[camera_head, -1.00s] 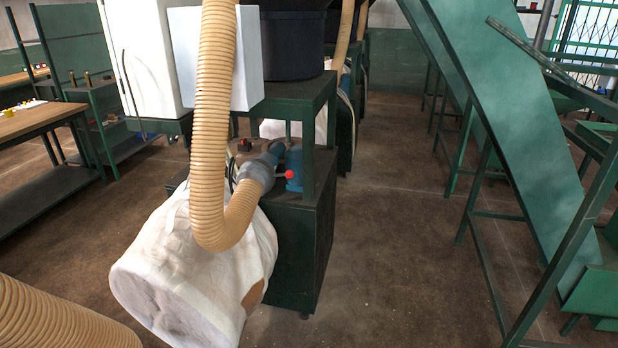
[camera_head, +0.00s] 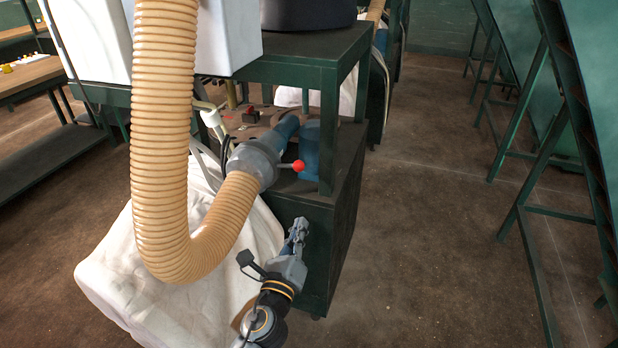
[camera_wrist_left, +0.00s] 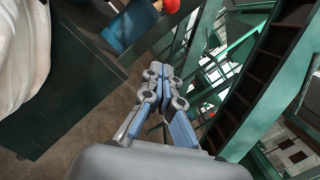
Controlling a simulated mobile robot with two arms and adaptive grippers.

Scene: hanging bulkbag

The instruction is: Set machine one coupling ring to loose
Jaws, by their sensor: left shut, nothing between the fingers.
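The grey coupling ring (camera_head: 253,163) joins the tan corrugated hose (camera_head: 222,200) to a blue pipe (camera_head: 284,130) on the green machine. A lever with a red ball knob (camera_head: 298,166) sticks out to the right of the ring. My left gripper (camera_head: 299,226) is shut and empty, below the red knob and in front of the machine's dark green cabinet, apart from the ring. In the left wrist view, the closed fingers (camera_wrist_left: 157,72) point up, and part of the red knob (camera_wrist_left: 171,5) shows at the top edge. My right gripper is not in view.
Open brown floor (camera_head: 430,230) lies to the right, with a green conveyor frame (camera_head: 545,150) beyond.

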